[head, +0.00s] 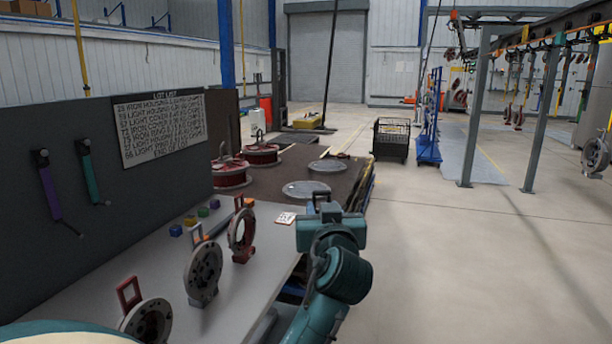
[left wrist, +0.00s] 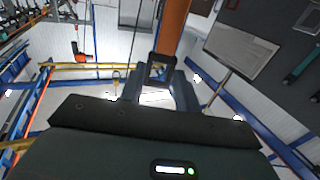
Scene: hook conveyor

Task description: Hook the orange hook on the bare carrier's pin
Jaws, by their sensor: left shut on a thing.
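My left gripper (head: 320,200) is at the centre of the head view, above the right edge of the table. The left wrist view shows its fingers (left wrist: 155,85) shut on the orange hook, seen as an orange bar (left wrist: 173,28) running out to the top edge. The hook's ends are out of that view, and in the head view my gripper and arm appear to hide it. The overhead conveyor (head: 535,35) is at the upper right, well apart from the gripper, with parts hanging from it. I cannot tell which carrier is bare. My right gripper is not in view.
A dark board with a lot list (head: 160,125) stands on the left, with purple (head: 50,192) and teal (head: 90,178) hooks. Open floor (head: 450,260) lies to the right, with conveyor posts (head: 474,110) beyond.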

